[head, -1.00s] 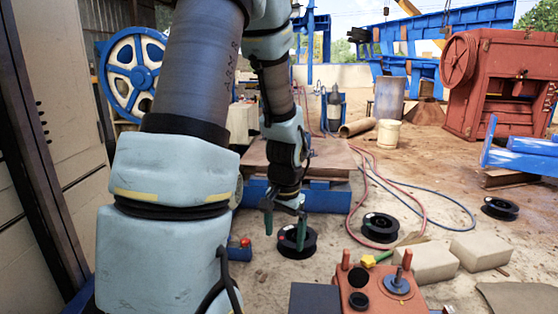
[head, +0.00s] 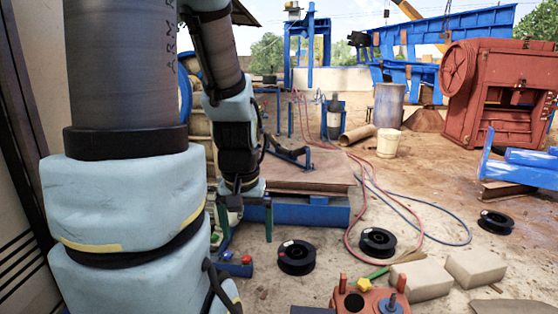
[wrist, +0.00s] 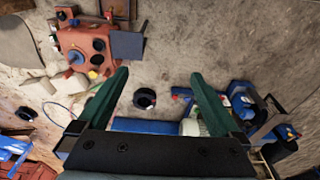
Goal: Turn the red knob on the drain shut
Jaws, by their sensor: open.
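The red knob (head: 246,260) sits at the right end of a low blue fitting (head: 229,269) on the ground, just left of a black spool. In the wrist view a small red knob (wrist: 175,98) shows on the end of a blue part (wrist: 184,92), to the right of the spool. My gripper (head: 247,218) points down with its green fingers apart and nothing between them. In the head view it appears just above the knob, clear of it. In the wrist view the knob lies between the two fingers (wrist: 160,76), some way beyond them.
Black spools (head: 297,257) (head: 377,242) lie on the ground to the right. A red control box (head: 370,298) and pale blocks (head: 422,281) are at lower right. A wooden board on a blue frame (head: 310,214) stands behind my gripper. Red and blue hoses cross the dirt.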

